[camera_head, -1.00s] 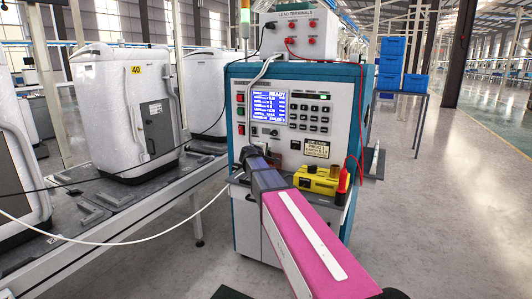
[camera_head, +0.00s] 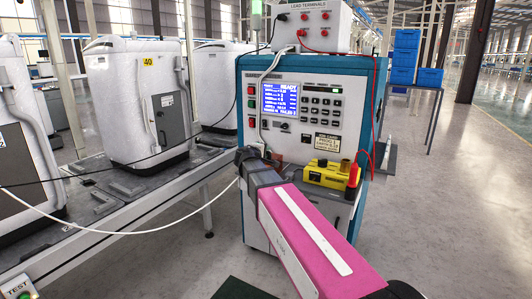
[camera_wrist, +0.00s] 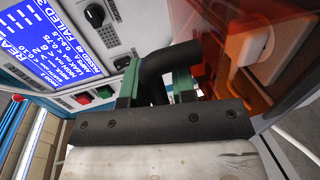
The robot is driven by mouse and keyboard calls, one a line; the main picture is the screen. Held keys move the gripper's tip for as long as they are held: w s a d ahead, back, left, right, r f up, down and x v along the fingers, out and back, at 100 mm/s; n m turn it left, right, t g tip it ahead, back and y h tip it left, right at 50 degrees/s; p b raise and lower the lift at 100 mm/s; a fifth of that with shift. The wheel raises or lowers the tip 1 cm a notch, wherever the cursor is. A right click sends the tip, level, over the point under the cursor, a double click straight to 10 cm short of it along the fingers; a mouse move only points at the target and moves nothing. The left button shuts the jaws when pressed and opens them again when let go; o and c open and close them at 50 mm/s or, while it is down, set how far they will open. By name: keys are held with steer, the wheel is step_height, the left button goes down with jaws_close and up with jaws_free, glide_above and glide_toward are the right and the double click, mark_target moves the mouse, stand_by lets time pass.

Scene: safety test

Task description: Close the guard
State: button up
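In the wrist view an orange-red see-through cover (camera_wrist: 285,25), probably the guard, stands at the upper right. A whitish and orange part shows through or beside it. I cannot tell how far the cover is swung. My gripper (camera_wrist: 156,82) has green-padded fingers on both sides of a black bent piece (camera_wrist: 172,62), which fills the gap and curves right towards the cover. In the head view my gripper (camera_head: 246,156) is at the lower left of the tester's (camera_head: 340,85) front panel. A small reddish part (camera_head: 277,157) shows just right of it.
A yellow box (camera_head: 328,174) with a red-and-black tool (camera_head: 352,180) sits on the tester's front ledge. A white cable (camera_head: 130,233) hangs left of my arm. A conveyor (camera_head: 150,208) with white units (camera_head: 135,95) runs along the left.

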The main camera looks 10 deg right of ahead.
steer(key=shift+s, duration=0.1)
steer(key=v, duration=1.1)
